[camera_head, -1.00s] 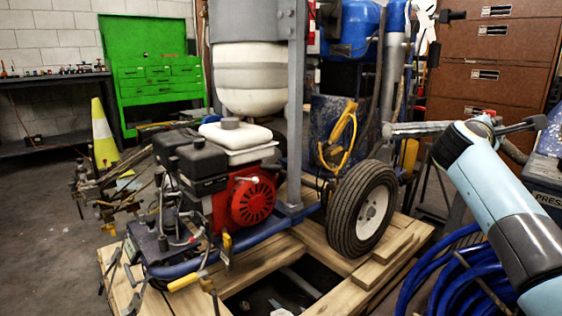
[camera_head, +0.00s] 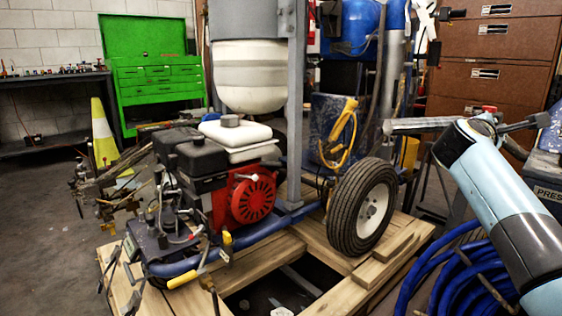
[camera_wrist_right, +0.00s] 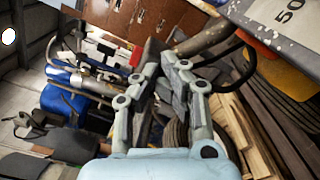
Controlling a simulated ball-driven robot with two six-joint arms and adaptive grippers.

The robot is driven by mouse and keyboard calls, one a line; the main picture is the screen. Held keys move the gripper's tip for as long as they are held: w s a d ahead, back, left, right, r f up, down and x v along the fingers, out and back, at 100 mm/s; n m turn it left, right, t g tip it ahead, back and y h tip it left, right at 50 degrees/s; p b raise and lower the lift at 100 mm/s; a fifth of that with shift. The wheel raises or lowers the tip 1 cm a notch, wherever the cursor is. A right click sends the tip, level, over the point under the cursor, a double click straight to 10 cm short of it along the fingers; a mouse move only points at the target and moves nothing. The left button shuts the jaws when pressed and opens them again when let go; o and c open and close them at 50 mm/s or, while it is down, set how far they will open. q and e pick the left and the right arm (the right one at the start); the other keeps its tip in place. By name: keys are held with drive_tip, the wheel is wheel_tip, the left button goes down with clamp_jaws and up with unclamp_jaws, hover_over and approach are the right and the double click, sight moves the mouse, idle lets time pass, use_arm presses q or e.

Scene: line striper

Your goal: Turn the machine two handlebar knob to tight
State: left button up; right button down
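A grey handlebar (camera_head: 412,125) runs across behind my right wrist, with a dark end (camera_head: 522,125) to the right. A small red part, apparently the knob (camera_head: 489,108), shows just above my wrist. In the right wrist view a red part (camera_wrist_right: 135,56) lies just left of my right gripper's (camera_wrist_right: 161,57) fingertips, and the grey bar (camera_wrist_right: 205,36) passes at their upper right. The fingers lean together, with almost no gap and nothing seen between them. Whether they touch the knob, and its tightness, I cannot tell. My left gripper is out of view.
A machine with a red engine (camera_head: 251,198) and a black tyre (camera_head: 362,207) stands on a wooden pallet (camera_head: 258,260). Brown drawers (camera_head: 492,80) stand behind. Open floor (camera_head: 50,230) lies at left.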

drive_tip(key=shift+s+f, duration=0.1)
drive_tip(key=shift+f, duration=0.25)
drive_tip(key=v, duration=0.3)
drive_tip(key=p+v, duration=0.1)
drive_tip(key=v, duration=0.2)
drive_tip(key=shift+d+r, duration=0.1)
drive_tip(key=shift+r, duration=0.1)
